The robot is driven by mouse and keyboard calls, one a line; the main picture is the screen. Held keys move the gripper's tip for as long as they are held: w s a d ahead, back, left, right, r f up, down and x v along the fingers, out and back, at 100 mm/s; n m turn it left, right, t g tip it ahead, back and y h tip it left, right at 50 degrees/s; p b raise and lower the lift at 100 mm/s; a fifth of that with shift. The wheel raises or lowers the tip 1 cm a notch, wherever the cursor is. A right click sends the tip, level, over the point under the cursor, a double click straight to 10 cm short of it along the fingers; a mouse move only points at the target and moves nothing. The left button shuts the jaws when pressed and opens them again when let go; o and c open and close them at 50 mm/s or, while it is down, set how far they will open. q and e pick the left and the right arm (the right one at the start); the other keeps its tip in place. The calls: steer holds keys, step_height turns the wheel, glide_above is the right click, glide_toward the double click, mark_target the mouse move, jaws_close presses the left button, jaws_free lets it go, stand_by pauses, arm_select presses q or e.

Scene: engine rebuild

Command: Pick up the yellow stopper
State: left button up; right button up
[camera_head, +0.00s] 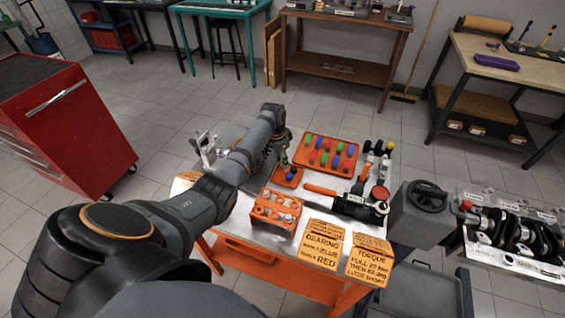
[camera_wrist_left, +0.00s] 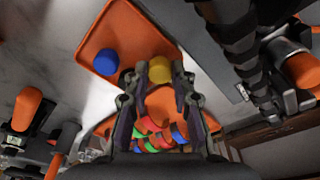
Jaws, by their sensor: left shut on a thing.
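The yellow stopper (camera_wrist_left: 159,70) shows in the left wrist view between the two fingertips of my left gripper (camera_wrist_left: 160,76). The fingers are shut on it. A blue stopper (camera_wrist_left: 106,62) stands beside it on a small orange tray (camera_wrist_left: 128,30). In the head view my left gripper (camera_head: 284,158) points down at the small orange tray (camera_head: 279,180), with the blue stopper (camera_head: 289,176) near it. The yellow stopper is hard to make out in the head view. I cannot tell whether it touches the tray. My right gripper is not in view.
A larger orange tray (camera_head: 318,168) with several coloured stoppers lies behind. An orange block (camera_head: 275,213) stands in front. A torque tool (camera_head: 352,207) lies to the right. Orange cards (camera_head: 322,245) lie at the front edge. A red cabinet (camera_head: 60,120) stands far left.

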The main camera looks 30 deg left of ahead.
arm_select(q)
steer(key=s+d+r, duration=0.4)
steer(key=d+r, duration=0.8)
steer(key=d, duration=0.1)
steer(key=shift+d, duration=0.25)
